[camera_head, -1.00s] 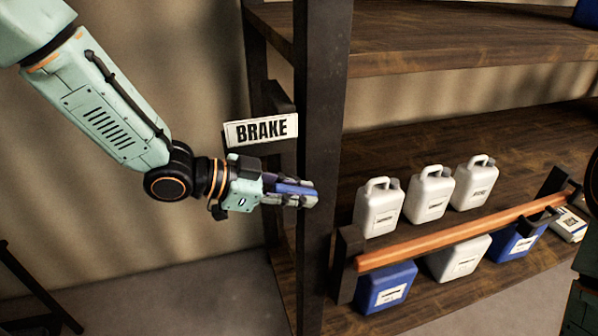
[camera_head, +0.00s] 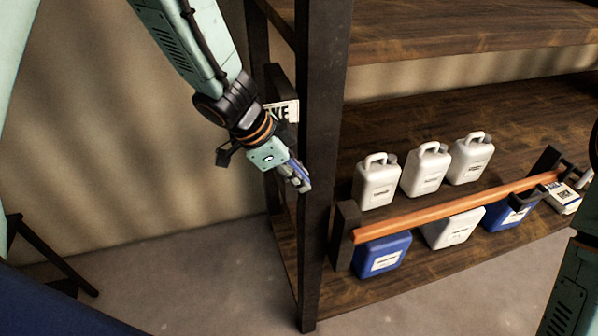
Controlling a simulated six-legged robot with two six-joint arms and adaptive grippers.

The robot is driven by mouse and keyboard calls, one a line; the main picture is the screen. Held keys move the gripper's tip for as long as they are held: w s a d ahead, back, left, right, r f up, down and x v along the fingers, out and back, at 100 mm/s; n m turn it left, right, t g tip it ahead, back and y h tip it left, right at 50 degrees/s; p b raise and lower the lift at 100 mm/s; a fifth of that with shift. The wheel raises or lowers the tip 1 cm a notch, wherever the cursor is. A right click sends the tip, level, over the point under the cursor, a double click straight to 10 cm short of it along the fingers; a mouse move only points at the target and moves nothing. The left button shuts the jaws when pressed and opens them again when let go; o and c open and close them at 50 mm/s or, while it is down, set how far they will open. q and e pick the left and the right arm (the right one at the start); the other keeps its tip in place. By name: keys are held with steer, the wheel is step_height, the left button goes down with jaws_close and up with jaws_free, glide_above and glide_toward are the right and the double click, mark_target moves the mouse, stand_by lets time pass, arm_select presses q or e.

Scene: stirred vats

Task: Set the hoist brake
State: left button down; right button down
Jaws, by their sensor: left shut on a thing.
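The white BRAKE sign (camera_head: 288,109) is mounted beside the dark shelf post, and my left arm covers its left part. My left gripper (camera_head: 301,183) is just below the sign, in front of the post, tilted steeply down and to the right. It is shut on a blue piece (camera_head: 293,167) that shows between its fingers, apparently the brake lever's grip. The rest of the lever is hidden by the gripper. My right gripper is not in view.
The dark post (camera_head: 318,200) stands right beside the gripper. To the right, an orange bar (camera_head: 455,208) runs across the shelf, among several white and blue canisters (camera_head: 377,182). The wall and floor to the left are mostly clear.

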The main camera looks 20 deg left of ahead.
arm_select(q)
steer(key=shift+a+g+y, duration=0.15)
steer(key=shift+g+y, duration=1.25)
steer(key=shift+y, duration=1.1)
steer(key=c, duration=1.5)
jaws_free()
steer(key=shift+s, duration=0.1)
step_height(320, 180, up, 10)
steer(key=shift+f, duration=0.25)
steer(key=shift+r, duration=0.3)
